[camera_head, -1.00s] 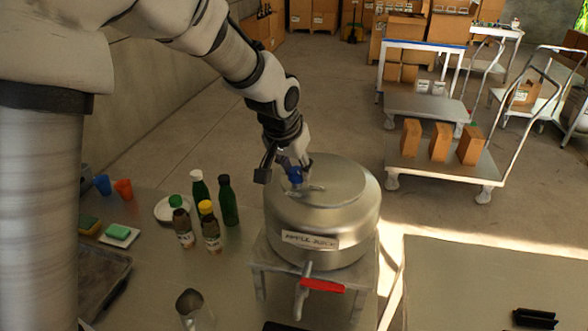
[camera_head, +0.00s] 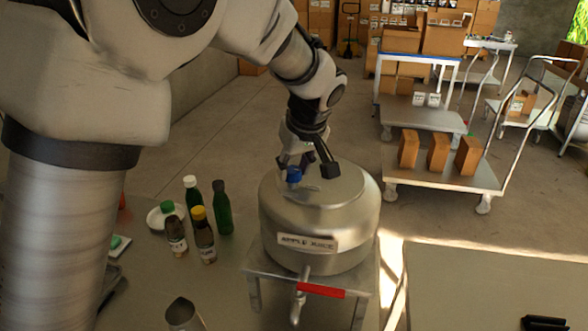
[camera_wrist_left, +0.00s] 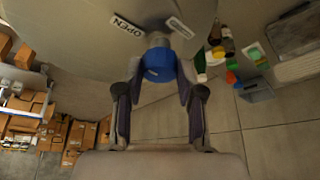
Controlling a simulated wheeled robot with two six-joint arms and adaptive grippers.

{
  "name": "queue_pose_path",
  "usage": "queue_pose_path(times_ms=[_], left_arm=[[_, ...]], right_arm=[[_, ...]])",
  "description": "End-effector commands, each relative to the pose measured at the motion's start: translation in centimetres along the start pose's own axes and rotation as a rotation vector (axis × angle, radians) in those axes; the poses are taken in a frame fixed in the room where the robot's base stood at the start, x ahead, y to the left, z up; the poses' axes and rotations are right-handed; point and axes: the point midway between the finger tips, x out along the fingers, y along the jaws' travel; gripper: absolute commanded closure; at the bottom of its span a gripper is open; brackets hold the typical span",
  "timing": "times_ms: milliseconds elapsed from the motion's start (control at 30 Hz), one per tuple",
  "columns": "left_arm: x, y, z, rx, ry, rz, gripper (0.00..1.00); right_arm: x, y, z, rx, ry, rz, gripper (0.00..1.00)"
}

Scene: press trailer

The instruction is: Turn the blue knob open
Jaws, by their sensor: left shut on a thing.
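The blue knob (camera_head: 294,176) sits on top of the steel tank (camera_head: 320,222), towards the left of its lid. The tank's front label seems to read APPLE JUICE. My left gripper (camera_head: 294,168) comes down on the knob from above. In the left wrist view its two fingers (camera_wrist_left: 159,76) are shut on the sides of the blue knob (camera_wrist_left: 158,63). My right gripper is in neither view.
The tank stands on a metal stand (camera_head: 255,272) with a red-handled tap (camera_head: 320,290) in front. Several bottles (camera_head: 205,237) and a metal jug (camera_head: 182,314) stand at the left. A trolley with boxes (camera_head: 437,151) stands behind right.

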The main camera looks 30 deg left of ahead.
Motion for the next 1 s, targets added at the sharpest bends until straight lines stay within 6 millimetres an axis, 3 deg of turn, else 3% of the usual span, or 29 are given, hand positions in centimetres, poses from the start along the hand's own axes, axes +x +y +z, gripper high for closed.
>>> queue_pose_path(times_ms=[300, 800, 833, 867, 900, 1000], left_arm=[[0.3, -0.05, 0.19, -0.112, -0.005, -0.052, 0.97], [0.25, -0.04, 0.16, -0.131, -0.005, -0.059, 0.97], [0.25, -0.04, 0.15, -0.131, -0.005, -0.059, 0.56], [0.25, -0.04, 0.15, -0.131, -0.005, -0.059, 0.45], [0.23, -0.03, 0.14, -0.131, -0.005, -0.059, 0.38], [0.17, 0.0, 0.09, -0.131, -0.003, -0.057, 0.38]], right_arm=[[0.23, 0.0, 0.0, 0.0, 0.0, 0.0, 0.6], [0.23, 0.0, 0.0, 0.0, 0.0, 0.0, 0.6], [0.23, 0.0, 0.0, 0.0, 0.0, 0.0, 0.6], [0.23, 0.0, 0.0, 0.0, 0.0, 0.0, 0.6], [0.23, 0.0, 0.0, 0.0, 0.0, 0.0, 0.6], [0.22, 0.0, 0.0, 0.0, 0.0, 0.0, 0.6]])
